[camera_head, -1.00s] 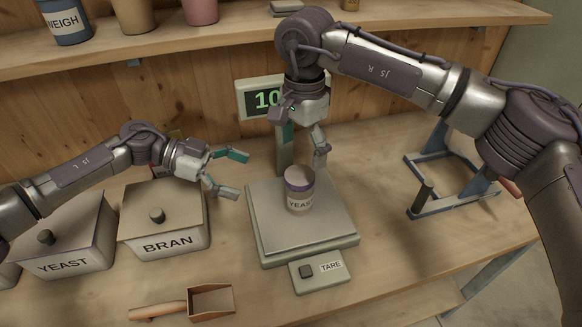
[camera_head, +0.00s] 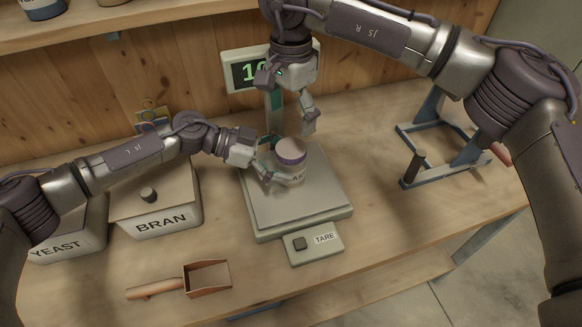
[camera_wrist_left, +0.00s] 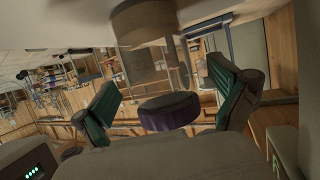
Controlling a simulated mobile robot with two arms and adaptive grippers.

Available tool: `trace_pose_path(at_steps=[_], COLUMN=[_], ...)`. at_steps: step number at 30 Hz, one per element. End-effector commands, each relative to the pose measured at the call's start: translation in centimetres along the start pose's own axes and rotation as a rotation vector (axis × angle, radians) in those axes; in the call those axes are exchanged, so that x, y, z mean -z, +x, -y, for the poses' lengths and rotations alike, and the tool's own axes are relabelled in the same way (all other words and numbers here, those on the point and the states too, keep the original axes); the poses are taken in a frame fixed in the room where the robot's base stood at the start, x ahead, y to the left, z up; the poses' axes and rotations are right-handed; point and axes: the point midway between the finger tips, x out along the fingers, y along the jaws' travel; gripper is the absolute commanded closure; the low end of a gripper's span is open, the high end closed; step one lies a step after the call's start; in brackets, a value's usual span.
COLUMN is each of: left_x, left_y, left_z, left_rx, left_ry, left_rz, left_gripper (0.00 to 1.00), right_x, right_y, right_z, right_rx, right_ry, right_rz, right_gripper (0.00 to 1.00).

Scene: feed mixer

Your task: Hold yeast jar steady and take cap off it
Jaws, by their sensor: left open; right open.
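The yeast jar (camera_head: 297,171) stands upright on the scale's plate (camera_head: 259,210). It has a grey-topped cap (camera_head: 290,147) with a purple rim. My left gripper (camera_head: 271,162) is open at the jar's left side, with its fingers reaching around the jar. Whether they touch it cannot be told. In the left wrist view, a purple-rimmed round top, apparently the cap (camera_wrist_left: 168,112), shows between the green-padded fingers, with room on both sides. My right gripper (camera_head: 288,108) is open and empty above and behind the jar, pointing down, apart from the cap.
The scale's display (camera_head: 250,72) stands behind my right gripper. A BRAN box (camera_head: 160,222) and a YEAST box (camera_head: 58,248) sit at left. A scoop (camera_head: 207,278) lies in front. A blue metal frame (camera_head: 440,165) stands at right. The table between scale and frame is clear.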

Motion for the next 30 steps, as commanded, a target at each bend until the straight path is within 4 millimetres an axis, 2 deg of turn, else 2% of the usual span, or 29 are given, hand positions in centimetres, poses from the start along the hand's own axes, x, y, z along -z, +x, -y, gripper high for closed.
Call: trace_pose_path(at_steps=[5, 13, 30], left_x=[-0.01, -0.03, -0.03], left_y=[1.03, 1.11, 1.08], left_z=[-0.02, -0.02, -0.02], left_rx=[0.000, 0.000, 0.000], left_ry=[0.001, 0.000, 0.000], left_rz=[0.001, 0.001, 0.001], left_gripper=[0.03, 0.03, 0.97], right_x=[0.00, -0.01, 0.00], right_y=[-0.01, -0.01, 0.00], right_z=[0.00, 0.00, 0.00], right_rx=[0.000, 0.000, 0.000], right_ry=[0.000, 0.000, 0.000], right_rz=[0.000, 0.000, 0.000], right_gripper=[0.13, 0.13, 0.13])
